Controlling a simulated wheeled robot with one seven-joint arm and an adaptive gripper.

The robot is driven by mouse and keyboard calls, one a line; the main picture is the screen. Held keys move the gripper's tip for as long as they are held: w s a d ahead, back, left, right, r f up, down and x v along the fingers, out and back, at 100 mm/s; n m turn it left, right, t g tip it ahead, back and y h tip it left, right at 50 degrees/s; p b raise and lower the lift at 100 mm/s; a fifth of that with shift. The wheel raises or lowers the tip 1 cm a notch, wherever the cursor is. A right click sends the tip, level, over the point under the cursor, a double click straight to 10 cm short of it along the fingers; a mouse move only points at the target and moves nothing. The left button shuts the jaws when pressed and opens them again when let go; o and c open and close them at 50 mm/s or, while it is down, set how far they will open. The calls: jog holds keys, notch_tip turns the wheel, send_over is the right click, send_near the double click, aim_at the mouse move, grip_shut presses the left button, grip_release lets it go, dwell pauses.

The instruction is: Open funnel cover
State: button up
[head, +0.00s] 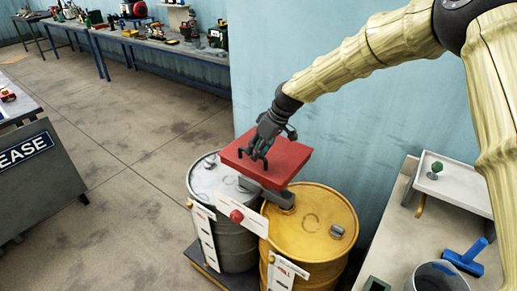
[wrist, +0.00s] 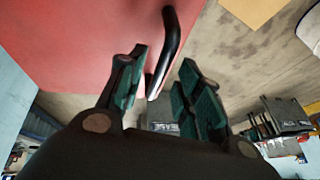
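The red square funnel cover (head: 290,162) lies above the grey and yellow drums in the head view. It fills the upper left of the wrist view (wrist: 70,40). Its black bar handle (wrist: 172,38) reaches down between my fingers. My gripper (head: 262,150) is over the cover's left part in the head view. In the wrist view my gripper (wrist: 163,62) has its two green-padded fingers apart, with gaps beside the handle. The funnel body under the cover is mostly hidden; a grey metal part (head: 275,193) shows below it.
The grey drum (head: 234,240) and yellow drum (head: 325,215) stand close together by the blue wall (head: 330,120). A red knob (head: 236,216) sits in front. At right is a bench with a white tray (head: 460,185), a blue tool (head: 465,258) and a bucket (head: 438,278). Floor at left is open.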

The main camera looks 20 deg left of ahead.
jog(key=shift+s+r, duration=0.3)
jog(key=shift+s, duration=0.15)
jog(key=shift+c, duration=1.1)
jog(key=shift+s+r, duration=0.1)
jog(key=c, duration=0.3)
jog(key=shift+w+f, duration=0.35)
grip_shut()
jog(key=shift+w+d+f, duration=0.15)
jog(key=shift+w+f, duration=0.05)
jog(key=shift+w, duration=0.05)
jog(key=shift+s+r, duration=0.1)
jog(key=shift+s, duration=0.1)
jog(key=shift+w+r, duration=0.25)
jog(key=shift+r, duration=0.1)
